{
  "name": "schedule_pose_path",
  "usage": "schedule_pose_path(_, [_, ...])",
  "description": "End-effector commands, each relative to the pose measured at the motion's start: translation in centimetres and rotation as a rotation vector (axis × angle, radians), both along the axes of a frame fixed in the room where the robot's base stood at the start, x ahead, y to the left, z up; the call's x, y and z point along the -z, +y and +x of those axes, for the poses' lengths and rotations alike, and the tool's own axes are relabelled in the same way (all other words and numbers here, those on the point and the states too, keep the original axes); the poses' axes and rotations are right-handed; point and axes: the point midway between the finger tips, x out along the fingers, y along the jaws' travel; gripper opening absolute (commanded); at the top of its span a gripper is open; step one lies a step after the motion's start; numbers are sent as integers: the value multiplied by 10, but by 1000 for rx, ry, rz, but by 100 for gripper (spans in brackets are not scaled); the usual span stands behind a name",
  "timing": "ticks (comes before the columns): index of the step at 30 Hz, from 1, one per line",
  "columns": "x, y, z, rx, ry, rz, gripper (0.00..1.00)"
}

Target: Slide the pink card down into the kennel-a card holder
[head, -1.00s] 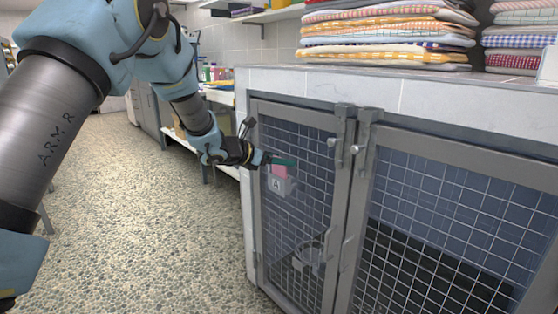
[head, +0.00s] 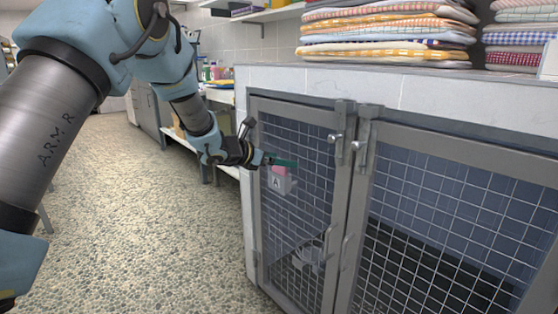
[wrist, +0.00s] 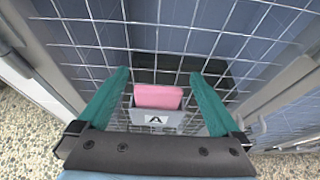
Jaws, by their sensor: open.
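The pink card (wrist: 158,97) sits in the grey card holder (wrist: 170,119) marked "A", its upper part showing above the holder's front. The holder is on the wire mesh of the left kennel door; in the head view the card (head: 279,170) and holder (head: 281,184) are small. My gripper (wrist: 160,78) is open, its two teal fingers spread on either side of the card with a gap on both sides. In the head view my gripper (head: 284,162) is at the card's height, close to the mesh. The card's lower part is hidden inside the holder.
The left kennel door (head: 300,150) is framed in grey metal, with a latch (head: 338,140) on its right edge. A metal bowl (head: 309,254) shows behind the mesh. Folded towels (head: 390,35) are stacked on the tiled top. Pebbled floor (head: 150,220) lies open to the left.

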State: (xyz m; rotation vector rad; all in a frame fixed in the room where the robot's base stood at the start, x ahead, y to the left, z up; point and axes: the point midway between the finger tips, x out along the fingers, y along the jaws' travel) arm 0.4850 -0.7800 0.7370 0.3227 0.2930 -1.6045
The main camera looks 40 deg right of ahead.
Motion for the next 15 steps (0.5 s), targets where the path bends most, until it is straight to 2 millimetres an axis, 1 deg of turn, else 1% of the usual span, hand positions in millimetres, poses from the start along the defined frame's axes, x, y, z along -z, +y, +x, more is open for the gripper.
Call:
schedule_pose_path(5, [-1, 2, 0, 0, 0, 0, 100])
schedule_pose_path(8, [-4, 9, 1, -1, 0, 0, 100])
schedule_pose_path(11, [-10, 24, 2, -2, -1, 0, 100])
schedule_pose_path(15, [-22, 51, 3, -2, 0, -1, 100])
